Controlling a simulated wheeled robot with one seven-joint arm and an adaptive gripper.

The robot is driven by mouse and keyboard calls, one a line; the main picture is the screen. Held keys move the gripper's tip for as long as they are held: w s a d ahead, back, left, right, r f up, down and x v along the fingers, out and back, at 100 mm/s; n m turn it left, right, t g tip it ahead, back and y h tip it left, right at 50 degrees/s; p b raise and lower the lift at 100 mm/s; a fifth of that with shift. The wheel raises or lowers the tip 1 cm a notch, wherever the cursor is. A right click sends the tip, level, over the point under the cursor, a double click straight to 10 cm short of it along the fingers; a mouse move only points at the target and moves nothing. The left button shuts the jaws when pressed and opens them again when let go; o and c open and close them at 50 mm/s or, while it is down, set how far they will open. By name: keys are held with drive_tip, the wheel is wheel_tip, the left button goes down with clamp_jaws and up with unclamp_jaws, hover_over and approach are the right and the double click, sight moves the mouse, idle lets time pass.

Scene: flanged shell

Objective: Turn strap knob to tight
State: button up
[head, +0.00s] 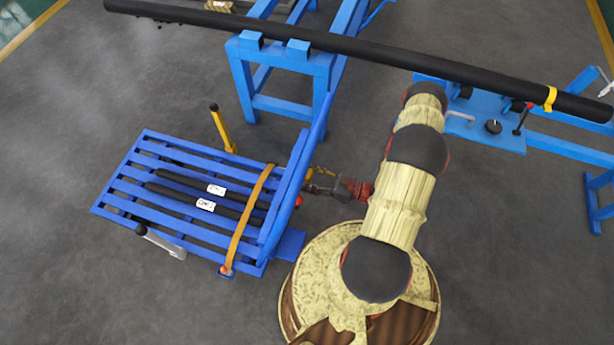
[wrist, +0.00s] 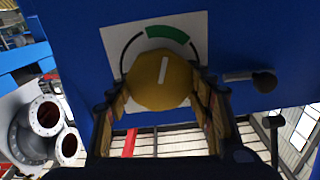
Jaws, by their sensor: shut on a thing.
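The yellow strap knob (wrist: 160,92) sits on a white dial plate (wrist: 118,35) on a blue panel in the wrist view. Its white pointer line points up and slightly right, toward the green arc (wrist: 168,34). Black arcs flank the green one. My gripper (wrist: 160,100) is shut on the knob, one finger on each side. In the head view my gripper (head: 318,186) reaches the right side of the blue slatted carrier (head: 130,180); the knob is hidden there. An orange strap (head: 243,218) lies across the carrier over dark rods (head: 180,195) with white labels.
A lever with a dark ball end (wrist: 262,80) sits right of the dial. Flanged grey pipes (wrist: 45,115) show at left. In the head view, a long black pipe (head: 350,45) lies across blue stands behind my arm. Yellow (head: 222,130) and grey (head: 165,243) levers flank the carrier.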

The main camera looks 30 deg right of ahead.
drive_tip(key=shift+f, duration=0.1)
idle(0.4)
drive_tip(key=o, duration=1.2)
drive_tip(key=shift+c, duration=0.2)
drive_tip(key=v, duration=1.2)
